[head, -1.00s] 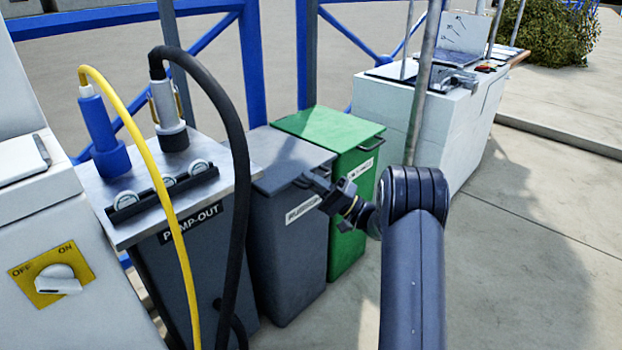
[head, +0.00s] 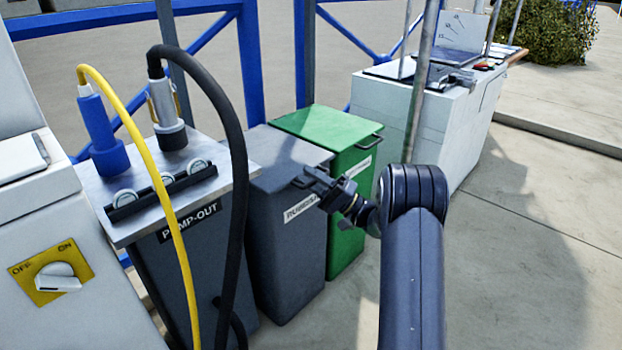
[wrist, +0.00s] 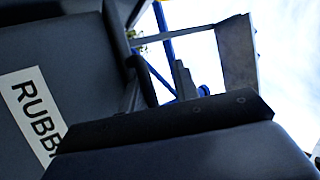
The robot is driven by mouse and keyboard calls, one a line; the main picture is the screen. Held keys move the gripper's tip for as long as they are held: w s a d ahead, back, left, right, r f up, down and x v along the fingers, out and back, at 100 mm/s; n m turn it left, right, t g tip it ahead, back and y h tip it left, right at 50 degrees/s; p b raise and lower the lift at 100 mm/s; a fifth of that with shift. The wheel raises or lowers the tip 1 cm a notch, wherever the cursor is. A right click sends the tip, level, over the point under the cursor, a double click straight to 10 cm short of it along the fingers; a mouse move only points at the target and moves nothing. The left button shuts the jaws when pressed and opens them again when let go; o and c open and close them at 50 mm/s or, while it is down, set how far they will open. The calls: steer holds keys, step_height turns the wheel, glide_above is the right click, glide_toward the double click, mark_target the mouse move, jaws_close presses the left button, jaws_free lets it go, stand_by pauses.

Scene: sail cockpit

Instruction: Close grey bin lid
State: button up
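The grey bin (head: 285,250) stands left of the green bin in the head view, with a white label on its front. Its grey lid (head: 275,157) lies flat over the top, with no clear gap to the body visible. My gripper (head: 304,178) is at the lid's front edge, beside the dark handle there; contact is unclear. In the wrist view the bin's dark front (wrist: 50,50) with its "RUBB" label fills the left side. A dark part covers the bottom of that view. Whether my fingers are open or shut does not show.
The green bin (head: 352,165) stands right of the grey one. The pump-out cabinet (head: 190,270) with its black hose (head: 238,150) and yellow hose (head: 165,200) stands close on the left. Blue railing (head: 251,70) is behind. Pavement at the right is open.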

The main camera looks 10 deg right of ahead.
steer(key=shift+d+f, duration=0.1)
steer(key=shift+f, duration=0.35)
steer(key=p+v, duration=0.3)
steer(key=v, duration=0.7)
steer(key=shift+s+d, duration=0.25)
steer(key=shift+r, duration=0.2)
steer(key=b+x, duration=0.2)
steer(key=x, duration=0.8)
steer(key=shift+w+f+b, duration=0.1)
steer(key=shift+w+b, duration=0.05)
steer(key=shift+b, duration=0.2)
steer(key=shift+a, duration=0.1)
